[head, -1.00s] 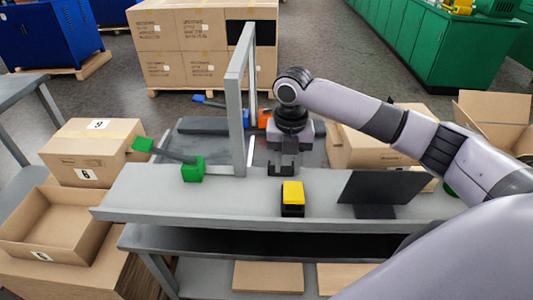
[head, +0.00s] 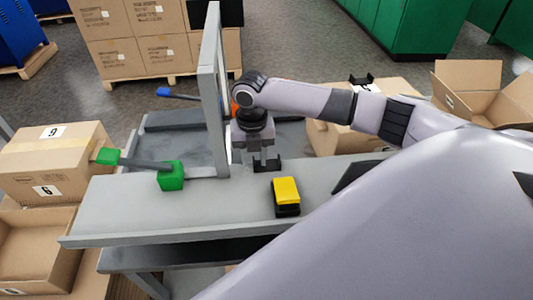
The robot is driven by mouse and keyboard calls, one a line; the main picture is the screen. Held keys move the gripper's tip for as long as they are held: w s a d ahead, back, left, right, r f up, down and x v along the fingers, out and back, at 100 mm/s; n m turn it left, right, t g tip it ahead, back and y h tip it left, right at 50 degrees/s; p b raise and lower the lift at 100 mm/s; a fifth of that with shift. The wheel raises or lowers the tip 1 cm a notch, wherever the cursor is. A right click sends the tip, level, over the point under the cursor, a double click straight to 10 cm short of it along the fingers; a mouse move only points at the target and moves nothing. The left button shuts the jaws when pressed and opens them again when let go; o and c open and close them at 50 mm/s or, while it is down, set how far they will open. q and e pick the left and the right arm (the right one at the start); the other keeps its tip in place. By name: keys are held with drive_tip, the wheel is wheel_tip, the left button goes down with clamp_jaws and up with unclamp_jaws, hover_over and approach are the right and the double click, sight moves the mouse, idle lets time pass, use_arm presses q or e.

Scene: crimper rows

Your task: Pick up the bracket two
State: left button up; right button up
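My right gripper (head: 266,158) points down at the grey bench top (head: 120,208), just right of the upright frame. A dark U-shaped piece (head: 268,168) is at its fingertips, low over the bench or touching it. I cannot tell whether this piece is a bracket or part of the fingers, nor whether the fingers are closed. A similar black U-shaped piece (head: 361,79) shows above my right forearm, near an open box; its lower part is hidden. No label marks either as bracket two. My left gripper is out of view.
A yellow-topped black block (head: 286,192) stands close in front of the gripper. A grey upright frame (head: 212,100) rises to its left. A green-handled tool (head: 171,176) lies further left. My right arm covers the bench's right side and most of a dark panel (head: 357,177).

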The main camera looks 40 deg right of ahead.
drive_tip(key=shift+f, duration=0.15)
clamp_jaws()
wheel_tip(320, 180, up, 28)
drive_tip(key=p, duration=0.4)
idle(0.4)
